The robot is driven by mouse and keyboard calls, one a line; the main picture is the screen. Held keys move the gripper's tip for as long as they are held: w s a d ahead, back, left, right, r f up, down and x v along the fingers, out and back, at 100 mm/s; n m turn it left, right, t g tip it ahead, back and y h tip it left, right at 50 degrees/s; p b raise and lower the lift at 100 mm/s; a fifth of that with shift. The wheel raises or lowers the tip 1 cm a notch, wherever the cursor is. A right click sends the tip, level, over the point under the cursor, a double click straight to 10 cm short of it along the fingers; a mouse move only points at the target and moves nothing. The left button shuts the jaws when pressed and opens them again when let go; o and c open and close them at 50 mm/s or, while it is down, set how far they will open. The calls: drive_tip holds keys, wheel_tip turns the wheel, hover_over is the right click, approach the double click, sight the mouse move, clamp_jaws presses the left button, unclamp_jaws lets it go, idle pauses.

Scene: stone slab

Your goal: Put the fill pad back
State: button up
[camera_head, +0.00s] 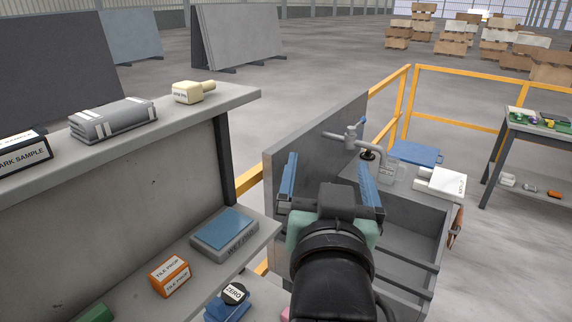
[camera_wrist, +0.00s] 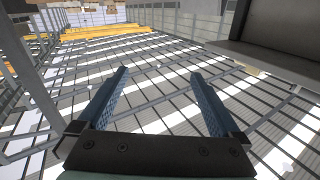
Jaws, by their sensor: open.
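I cannot tell for certain which thing is the fill pad. A cream block with a handle (camera_head: 187,92) lies on the upper shelf at left, its small label unreadable. A blue-topped grey pad or box (camera_head: 224,234) lies on the lower shelf. A flat blue piece (camera_head: 415,152) lies beside the sink. My gripper (camera_head: 330,180) is open and empty, held above the sink unit. Its two blue fingers stand apart in the wrist view (camera_wrist: 160,73), with nothing between them. My wrist hides part of the sink unit.
The upper shelf (camera_head: 235,96) also holds a grey striped bundle (camera_head: 113,119) and a labelled sample box (camera_head: 22,152). An orange tile prop box (camera_head: 170,275) sits lower. A grey upright panel (camera_head: 322,145) stands beside my gripper. Yellow rails (camera_head: 470,76) and a side table (camera_head: 540,122) stand right.

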drive_tip(key=s+a+r+t, duration=0.1)
drive_tip(key=s+r+t, duration=0.2)
drive_tip(key=r, duration=0.4)
drive_tip(key=s+a+r+n+t+y, duration=0.1)
drive_tip(key=s+a+r+t, duration=0.1)
drive_tip(key=s+r, duration=0.3)
drive_tip(key=s+a+r+n+t+y, duration=0.1)
drive_tip(key=s+r+t, duration=0.3)
drive_tip(key=r, duration=0.7)
drive_tip(key=shift+a+r, duration=0.15)
drive_tip(key=shift+a, duration=0.55)
